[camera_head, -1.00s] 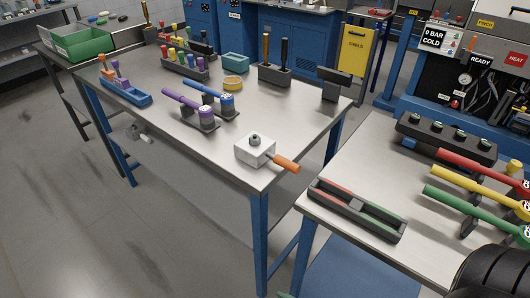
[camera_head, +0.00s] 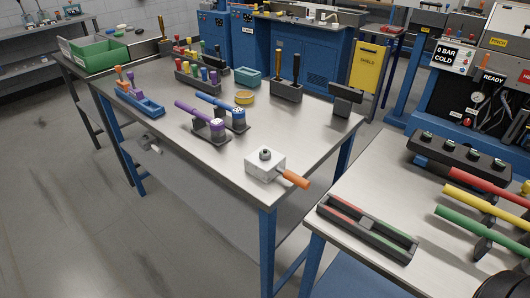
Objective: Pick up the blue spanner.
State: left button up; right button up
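A blue bar-shaped handle (camera_head: 214,102), the only long blue tool I can make out, lies on the steel table (camera_head: 203,158) with its right end at a blue-and-white cylinder (camera_head: 238,118). I cannot tell for certain that it is the blue spanner. A similar purple handle (camera_head: 193,110) lies just in front of it, by a purple-capped cylinder (camera_head: 217,128). Both sit on dark stands.
A white block with an orange handle (camera_head: 293,179) sits near the table's front corner. A blue tray (camera_head: 147,106) is at the left. A second table (camera_head: 358,200) on the right bears a red-green rack (camera_head: 367,228) and red, yellow and green bars. A gap separates the tables.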

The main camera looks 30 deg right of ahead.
aim_at(238, 114)
jog(key=i+l+z, duration=0.15)
jog(key=z, duration=0.25)
jog(key=i+l+z, duration=0.15)
jog(key=z, duration=0.2)
jog(key=i+j+z, duration=0.15)
jog(key=j, duration=0.2)
jog(key=k, duration=0.05)
